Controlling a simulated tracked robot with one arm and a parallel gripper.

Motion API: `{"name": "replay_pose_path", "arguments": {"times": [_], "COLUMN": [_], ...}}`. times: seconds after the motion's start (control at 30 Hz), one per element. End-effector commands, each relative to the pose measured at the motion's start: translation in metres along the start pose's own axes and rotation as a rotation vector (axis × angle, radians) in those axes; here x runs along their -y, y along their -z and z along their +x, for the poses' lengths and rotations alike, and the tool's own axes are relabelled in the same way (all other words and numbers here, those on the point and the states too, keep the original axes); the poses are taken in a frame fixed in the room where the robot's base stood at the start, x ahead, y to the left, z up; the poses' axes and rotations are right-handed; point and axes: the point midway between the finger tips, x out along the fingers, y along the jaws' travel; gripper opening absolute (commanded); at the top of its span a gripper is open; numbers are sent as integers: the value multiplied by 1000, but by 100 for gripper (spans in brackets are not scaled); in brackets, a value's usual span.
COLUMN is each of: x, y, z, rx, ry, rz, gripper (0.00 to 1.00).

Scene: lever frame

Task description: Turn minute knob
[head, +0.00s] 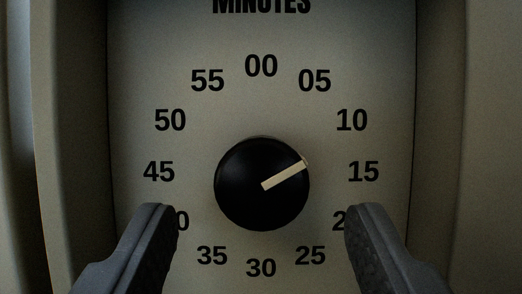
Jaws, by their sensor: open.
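The minute knob (245,205) is a round black knob with a pale pointer line. It sits in the middle of the head view, on a panel marked "MINUTES". The pointer line (285,174) points up and right, between 10 and 15. My gripper (260,225) is open, with one dark finger at lower left and the other at lower right. The fingertips are apart from the knob on both sides and appear nearer the camera than it. The left finger partly hides the 40 mark and the right finger partly hides the 20 mark.
The beige dial panel (140,50) carries a ring of minute numbers around the knob. Raised frame edges stand on the left (70,120) and right (440,120) of the panel. The panel face around the knob is clear of other objects.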

Motion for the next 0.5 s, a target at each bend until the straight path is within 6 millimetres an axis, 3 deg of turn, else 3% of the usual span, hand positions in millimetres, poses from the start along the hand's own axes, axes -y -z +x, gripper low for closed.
{"name": "replay_pose_path", "arguments": {"times": [0.2, 0.5], "x": [0, 0], "y": [1, 0], "z": [22, 30], "rx": [0, 0], "ry": [0, 0], "rz": [0, 0], "gripper": [56, 56]}}
